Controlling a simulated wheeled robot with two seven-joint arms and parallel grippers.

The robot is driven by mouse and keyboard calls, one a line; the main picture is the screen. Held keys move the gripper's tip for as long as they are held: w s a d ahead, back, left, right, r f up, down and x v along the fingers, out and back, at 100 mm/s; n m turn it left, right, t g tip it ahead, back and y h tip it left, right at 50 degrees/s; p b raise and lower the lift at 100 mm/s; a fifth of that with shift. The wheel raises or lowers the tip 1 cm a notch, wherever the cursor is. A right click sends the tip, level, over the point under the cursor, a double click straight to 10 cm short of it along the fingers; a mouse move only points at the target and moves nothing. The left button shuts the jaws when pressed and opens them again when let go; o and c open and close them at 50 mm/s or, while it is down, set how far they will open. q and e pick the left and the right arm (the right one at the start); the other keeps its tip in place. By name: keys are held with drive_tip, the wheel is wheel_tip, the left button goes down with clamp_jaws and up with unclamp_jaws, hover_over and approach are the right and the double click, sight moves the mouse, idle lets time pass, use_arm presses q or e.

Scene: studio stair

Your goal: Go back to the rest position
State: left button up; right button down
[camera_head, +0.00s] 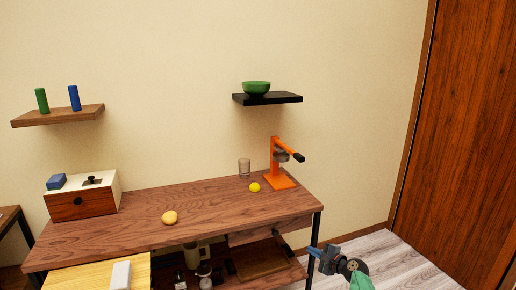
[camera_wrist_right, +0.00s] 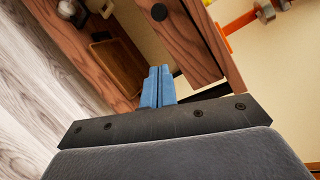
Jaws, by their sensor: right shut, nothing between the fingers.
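My right gripper (camera_head: 316,253) shows at the lower right of the head view, off the right front end of the wooden table. Its blue fingers (camera_wrist_right: 157,86) are together in the right wrist view, with nothing between them. They point toward the table's lower shelf and drawer front, and I cannot tell the exact gap. My left gripper is not in view.
The wooden table (camera_head: 225,204) carries an orange press (camera_head: 278,165), a glass (camera_head: 244,167), a lemon (camera_head: 254,187), a yellow-brown round item (camera_head: 170,217) and a white-and-wood box (camera_head: 82,205). A black shelf (camera_head: 280,98) holds a green bowl (camera_head: 256,88). Floor (camera_head: 400,262) right of the table is clear.

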drive_tip(key=s+a+r+n+g+h, duration=0.1)
drive_tip(key=s+a+r+n+g, duration=0.4)
drive_tip(key=n, duration=0.6)
drive_tip(key=s+r+n+h, duration=0.1)
drive_tip(key=s+n+h, duration=0.4)
drive_tip(key=s, duration=0.8)
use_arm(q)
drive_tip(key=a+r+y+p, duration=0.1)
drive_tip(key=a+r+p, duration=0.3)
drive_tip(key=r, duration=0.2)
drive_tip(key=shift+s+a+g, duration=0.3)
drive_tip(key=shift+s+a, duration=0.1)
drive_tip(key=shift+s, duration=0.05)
use_arm(e)
drive_tip(key=s+a+f+n+g+h, duration=0.1)
drive_tip(key=s+f, duration=0.3)
drive_tip(key=s, duration=1.7)
drive_tip(key=s+a+f+n+g, duration=0.1)
drive_tip(key=s+f+g, duration=0.3)
drive_tip(key=s, duration=1.7)
drive_tip(key=shift+s+a+f+h, duration=0.25)
drive_tip(key=shift+a+f+h, duration=0.15)
drive_tip(key=shift+a+f, duration=0.3)
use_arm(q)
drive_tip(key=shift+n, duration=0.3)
